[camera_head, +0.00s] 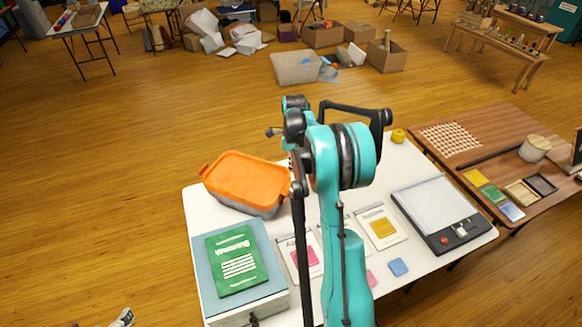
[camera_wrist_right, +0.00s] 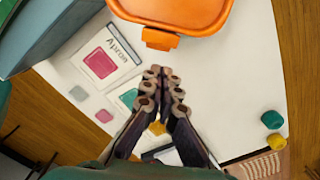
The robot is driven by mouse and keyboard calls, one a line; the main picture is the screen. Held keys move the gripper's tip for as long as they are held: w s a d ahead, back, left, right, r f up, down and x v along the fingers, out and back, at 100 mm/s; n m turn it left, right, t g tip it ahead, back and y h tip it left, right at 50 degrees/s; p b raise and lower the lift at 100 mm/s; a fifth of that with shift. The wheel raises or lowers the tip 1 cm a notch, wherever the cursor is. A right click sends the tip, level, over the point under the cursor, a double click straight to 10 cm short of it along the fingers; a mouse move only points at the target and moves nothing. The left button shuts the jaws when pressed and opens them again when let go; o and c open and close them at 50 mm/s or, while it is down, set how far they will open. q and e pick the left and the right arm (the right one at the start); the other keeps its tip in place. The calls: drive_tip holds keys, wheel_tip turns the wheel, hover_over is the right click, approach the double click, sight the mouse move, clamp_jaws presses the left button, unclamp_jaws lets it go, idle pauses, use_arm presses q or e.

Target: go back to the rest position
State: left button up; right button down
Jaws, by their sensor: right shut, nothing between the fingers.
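My right gripper (camera_wrist_right: 163,80) is shut and empty in the right wrist view, its fingertips together above the white table (camera_wrist_right: 215,85). In the head view my teal right arm rises over the middle of the table (camera_head: 401,267), and the fingers cannot be made out there. A small grey and dark piece at the bottom left edge (camera_head: 122,318) may be the tip of my left gripper; its jaws cannot be judged.
An orange-lidded bin (camera_head: 247,180) stands at the table's back left. A blue-grey box (camera_head: 271,305) carries a green booklet (camera_head: 237,262). Cards (camera_head: 381,226), a blue patch (camera_head: 398,267) and a scale-like device (camera_head: 440,212) lie to the right. A brown table (camera_head: 484,140) adjoins.

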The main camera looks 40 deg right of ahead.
idle(0.3)
drive_tip(key=s+a+r+n+t+b, duration=0.1)
drive_tip(key=s+a+r+n+b, duration=0.15)
drive_tip(key=a+n, duration=0.45)
drive_tip(key=s+a+r+n+t+b, duration=0.2)
drive_tip(key=s+a+r+n, duration=0.3)
drive_tip(key=a, duration=0.4)
drive_tip(key=s+a+f+n+t+b, duration=0.2)
drive_tip(key=s+a+n, duration=0.4)
drive_tip(key=n, duration=0.3)
drive_tip(key=s+a+f+n+t+b, duration=0.2)
drive_tip(key=s+a+n, duration=0.4)
drive_tip(key=n, duration=0.3)
wheel_tip(320, 180, down, 3)
drive_tip(key=shift+s+a+r+b, duration=0.1)
drive_tip(key=shift+s+a+b, duration=0.25)
drive_tip(key=shift+a+b, duration=0.45)
